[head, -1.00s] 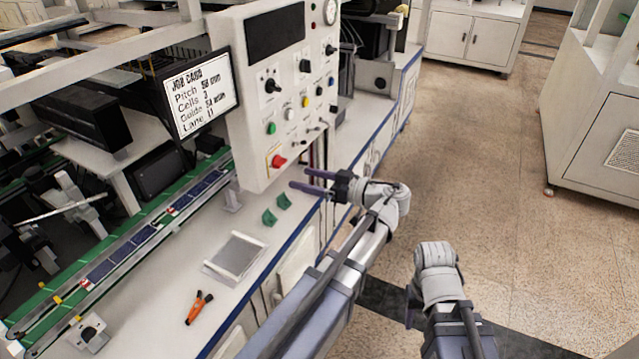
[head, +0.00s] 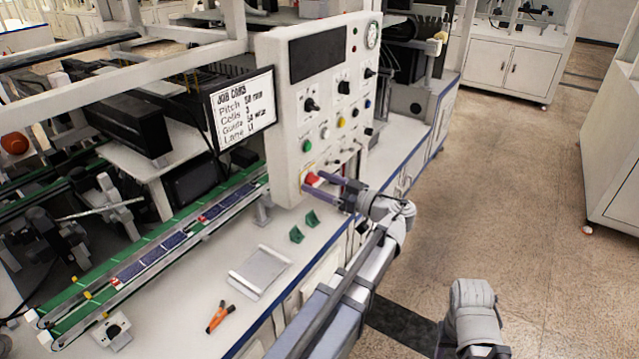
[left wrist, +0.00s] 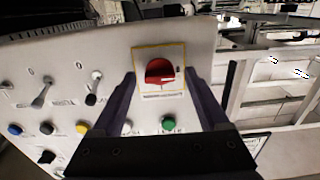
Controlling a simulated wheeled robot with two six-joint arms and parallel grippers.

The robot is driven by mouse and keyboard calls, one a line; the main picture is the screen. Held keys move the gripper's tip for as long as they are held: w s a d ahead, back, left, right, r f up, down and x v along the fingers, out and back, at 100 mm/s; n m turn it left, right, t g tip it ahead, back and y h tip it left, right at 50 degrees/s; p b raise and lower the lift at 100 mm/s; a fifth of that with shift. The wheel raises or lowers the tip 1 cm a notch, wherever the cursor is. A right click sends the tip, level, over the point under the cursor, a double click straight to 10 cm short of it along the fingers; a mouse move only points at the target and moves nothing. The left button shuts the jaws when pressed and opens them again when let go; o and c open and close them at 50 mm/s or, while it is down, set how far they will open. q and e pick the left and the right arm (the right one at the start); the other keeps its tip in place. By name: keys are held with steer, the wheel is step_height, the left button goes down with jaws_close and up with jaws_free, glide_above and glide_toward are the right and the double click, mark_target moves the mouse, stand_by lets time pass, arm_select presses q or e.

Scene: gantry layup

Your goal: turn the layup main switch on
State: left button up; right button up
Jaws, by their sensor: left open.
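A white control panel (head: 285,150) stands on the bench with knobs, buttons and a gauge. Near its lower edge is a red switch (head: 311,178) on a yellow-edged plate. In the left wrist view the red switch (left wrist: 160,72) shows a raised grip, and its label is too small to read. My left gripper (head: 312,185) is at the panel front, open. In the left wrist view its dark fingers (left wrist: 160,84) stand either side of the red switch, apart from it in the picture. Contact cannot be told. My right arm shows at lower right; its gripper is not visible.
Black selector knobs (head: 310,104), a green button (head: 307,146) and a yellow button (head: 341,121) sit above the red switch. A job card screen (head: 243,112) is left of the panel. Green blocks (head: 297,234), a tray (head: 260,271) and orange pliers (head: 219,317) lie on the bench.

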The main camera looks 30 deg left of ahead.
arm_select(q)
steer(key=shift+a, duration=0.1)
steer(key=shift+c, duration=0.4)
jaws_close()
